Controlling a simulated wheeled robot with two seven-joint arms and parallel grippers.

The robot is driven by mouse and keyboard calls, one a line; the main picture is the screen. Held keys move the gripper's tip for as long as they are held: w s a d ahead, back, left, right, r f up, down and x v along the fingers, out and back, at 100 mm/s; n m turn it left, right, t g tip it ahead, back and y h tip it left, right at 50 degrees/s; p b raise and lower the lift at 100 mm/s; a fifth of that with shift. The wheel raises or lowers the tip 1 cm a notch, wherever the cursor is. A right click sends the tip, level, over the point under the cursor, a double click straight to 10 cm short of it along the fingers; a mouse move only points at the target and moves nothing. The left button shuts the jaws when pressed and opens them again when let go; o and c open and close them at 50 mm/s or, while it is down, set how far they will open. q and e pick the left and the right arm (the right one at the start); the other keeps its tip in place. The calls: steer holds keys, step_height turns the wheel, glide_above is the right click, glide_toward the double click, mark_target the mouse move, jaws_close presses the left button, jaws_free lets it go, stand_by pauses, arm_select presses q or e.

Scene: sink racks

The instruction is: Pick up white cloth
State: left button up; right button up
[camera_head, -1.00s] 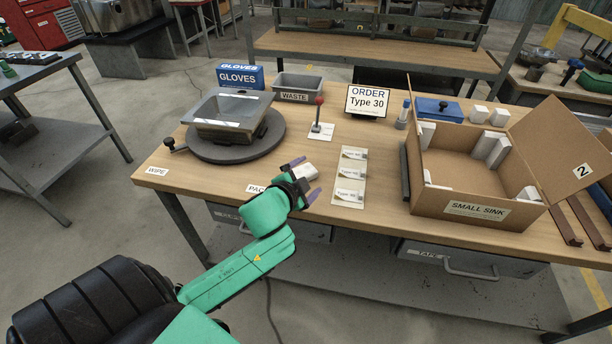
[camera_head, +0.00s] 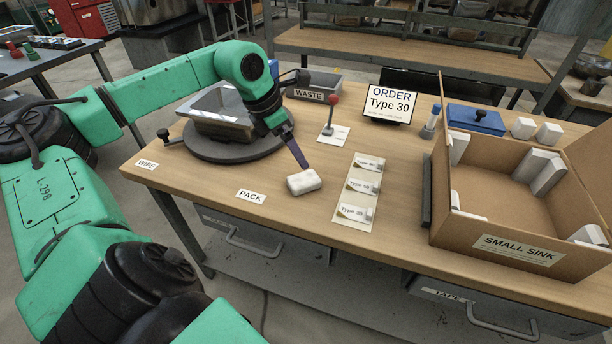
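A small white block-like piece (camera_head: 304,182), apparently the folded white cloth, lies on the wooden workbench (camera_head: 230,172) just right of the PACK label. My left gripper (camera_head: 302,163) reaches over from the left and points down at the bench. Its purple finger ends just behind the cloth's top edge, and the cloth is in full view. Only one finger shows clearly, so I cannot tell its opening or whether it touches the cloth. My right gripper is not in view.
An open SMALL SINK box (camera_head: 500,231) occupies the right.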

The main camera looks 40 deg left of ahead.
arm_select(q)
steer(key=p+x, duration=0.2)
steer(key=x, duration=0.8)
steer(key=shift+d+f, duration=0.15)
steer(key=shift+f, duration=0.2)
steer(key=c, duration=1.5)
step_height(320, 180, up, 9)
steer(key=shift+w, duration=0.15)
step_height(320, 180, up, 11)
steer(key=p, duration=0.3)
glide_above(309, 176)
steer(key=shift+s+r, duration=0.1)
steer(key=shift+s, duration=0.1)
